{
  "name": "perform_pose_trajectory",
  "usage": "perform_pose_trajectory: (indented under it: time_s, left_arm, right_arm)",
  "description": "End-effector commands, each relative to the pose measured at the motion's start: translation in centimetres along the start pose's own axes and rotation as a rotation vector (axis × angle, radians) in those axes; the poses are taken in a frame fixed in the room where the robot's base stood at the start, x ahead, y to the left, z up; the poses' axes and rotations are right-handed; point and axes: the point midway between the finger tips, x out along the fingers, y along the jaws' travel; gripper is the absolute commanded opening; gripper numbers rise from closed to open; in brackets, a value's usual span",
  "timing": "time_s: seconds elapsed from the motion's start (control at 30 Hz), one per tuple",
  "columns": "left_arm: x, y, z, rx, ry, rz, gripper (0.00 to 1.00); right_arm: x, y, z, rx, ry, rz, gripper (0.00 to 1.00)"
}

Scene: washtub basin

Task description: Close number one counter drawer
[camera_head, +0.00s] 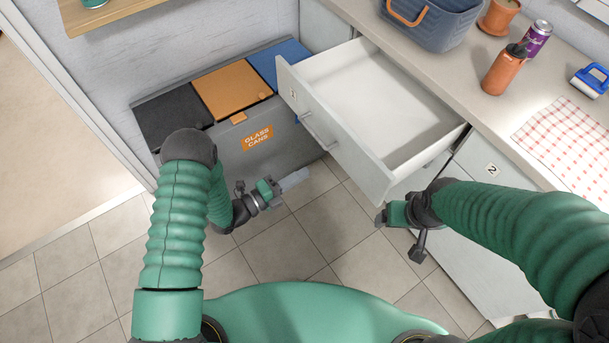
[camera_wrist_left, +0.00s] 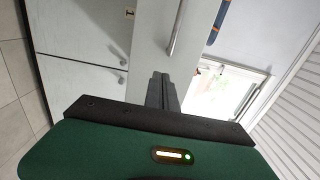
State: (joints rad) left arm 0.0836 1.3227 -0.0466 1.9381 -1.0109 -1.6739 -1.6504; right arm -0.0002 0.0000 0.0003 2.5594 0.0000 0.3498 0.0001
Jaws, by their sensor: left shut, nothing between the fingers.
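The number one counter drawer (camera_head: 372,100) is pulled far out of the counter in the head view, and its white inside looks empty. Its front panel (camera_head: 330,125) bears a number 1 label and a metal bar handle (camera_head: 318,130). My left gripper (camera_head: 294,180) is shut and empty, low in front of the drawer front, below the handle. In the left wrist view the closed fingers (camera_wrist_left: 162,92) point at a pale panel with a metal bar handle (camera_wrist_left: 180,30); I cannot tell whether they touch it. My right gripper (camera_head: 392,215) is by the drawer's right side; its fingers are unclear.
A grey recycling bin (camera_head: 270,140) with black, orange and blue lids stands left of the drawer. The counter (camera_head: 490,105) holds a blue basket (camera_head: 432,22), an orange bottle (camera_head: 504,70), a purple can (camera_head: 537,38) and a checkered cloth (camera_head: 565,137). Tiled floor (camera_head: 320,220) is clear.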

Motion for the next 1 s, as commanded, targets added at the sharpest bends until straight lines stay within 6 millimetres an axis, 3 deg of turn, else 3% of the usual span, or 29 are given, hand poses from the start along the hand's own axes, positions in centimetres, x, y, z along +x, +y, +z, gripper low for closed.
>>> perform_pose_trajectory:
  time_s: [0.3,0.5,0.67,1.0]
  left_arm:
    - [7.0,-0.1,-0.1,0.000,0.002,-0.002,0.00]
    - [10.3,-0.1,0.0,-0.001,0.001,-0.002,0.00]
    - [11.4,-0.1,0.0,-0.002,-0.001,0.000,0.00]
    - [11.5,0.0,0.0,-0.003,-0.001,0.001,0.00]
  right_arm:
    - [0.1,0.0,0.1,0.001,-0.001,0.000,0.79]
    - [0.1,0.0,0.1,0.000,-0.001,0.000,0.79]
    - [0.1,0.0,0.1,0.000,-0.001,0.000,0.79]
    - [0.2,0.0,0.1,0.001,-0.001,0.000,0.79]
